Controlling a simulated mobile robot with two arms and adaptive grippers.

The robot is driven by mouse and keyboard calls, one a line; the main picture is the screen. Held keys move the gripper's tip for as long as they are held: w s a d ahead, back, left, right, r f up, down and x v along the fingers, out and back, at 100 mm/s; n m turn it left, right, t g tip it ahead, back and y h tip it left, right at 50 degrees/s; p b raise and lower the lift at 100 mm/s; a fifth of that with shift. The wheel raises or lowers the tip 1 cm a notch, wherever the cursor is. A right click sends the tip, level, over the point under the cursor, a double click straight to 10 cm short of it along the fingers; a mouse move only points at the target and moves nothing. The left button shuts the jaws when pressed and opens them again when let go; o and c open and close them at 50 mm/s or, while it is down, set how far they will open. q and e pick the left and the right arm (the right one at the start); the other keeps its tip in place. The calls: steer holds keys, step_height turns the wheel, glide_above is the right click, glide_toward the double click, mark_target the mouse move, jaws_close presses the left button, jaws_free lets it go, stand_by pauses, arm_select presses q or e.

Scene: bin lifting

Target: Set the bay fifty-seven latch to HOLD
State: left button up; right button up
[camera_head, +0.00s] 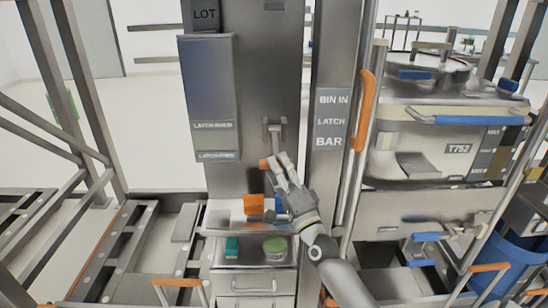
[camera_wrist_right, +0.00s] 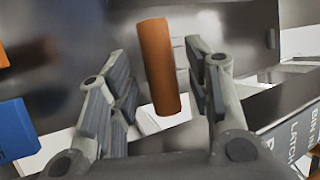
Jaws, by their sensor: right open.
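A grey latch bracket (camera_head: 275,130) is mounted on the front of the grey metal column. An orange handle (camera_wrist_right: 160,66) stands close to it, and its end also shows in the head view (camera_head: 264,164). My right gripper (camera_head: 277,166) is open at the handle. In the right wrist view the handle stands slightly tilted between the two spread fingers, with a gap visible on each side. Part of the handle is hidden by the fingers in the head view. No bay number or HOLD mark is readable. My left gripper is not in view.
A blue-grey panel (camera_head: 208,95) with small labels hangs left of the latch. A sign (camera_head: 331,118) reads BIN IN LATCH BAR, beside an upright orange grip (camera_head: 365,110). A grey bin (camera_head: 430,150) marked T752 stands right. Below is a drawer cabinet (camera_head: 254,283) with small items on top.

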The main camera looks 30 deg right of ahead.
mark_target(275, 143)
steer(key=shift+x, duration=1.65)
steer(key=shift+c, duration=0.5)
jaws_close()
